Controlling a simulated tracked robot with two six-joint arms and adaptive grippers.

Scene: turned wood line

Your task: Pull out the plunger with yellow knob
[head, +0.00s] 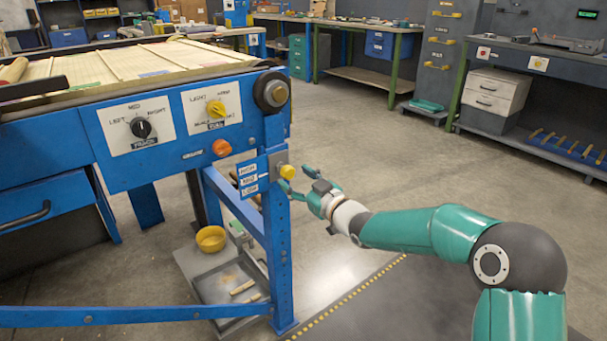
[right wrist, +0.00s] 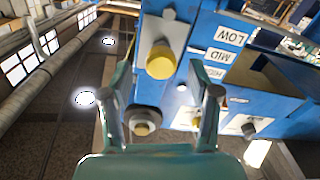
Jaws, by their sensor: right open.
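The plunger's yellow knob (head: 287,172) sticks out from a grey mount on the blue machine's corner post, beside a plate with stacked labels (head: 250,179). My right gripper (head: 297,182) is in front of the knob, coming from the right, with its fingers apart. In the right wrist view the yellow knob (right wrist: 160,62) lies between and a little beyond the open fingertips (right wrist: 160,88), with a clear gap on both sides. The gripper holds nothing. The plate there reads LOW, MID and HIGH (right wrist: 222,56). My left gripper is not in view.
The blue machine's panel carries a black dial (head: 141,128), a yellow dial (head: 216,109) and an orange button (head: 222,148). A dark round knob (head: 272,92) sits above the plunger. The floor to the right is open.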

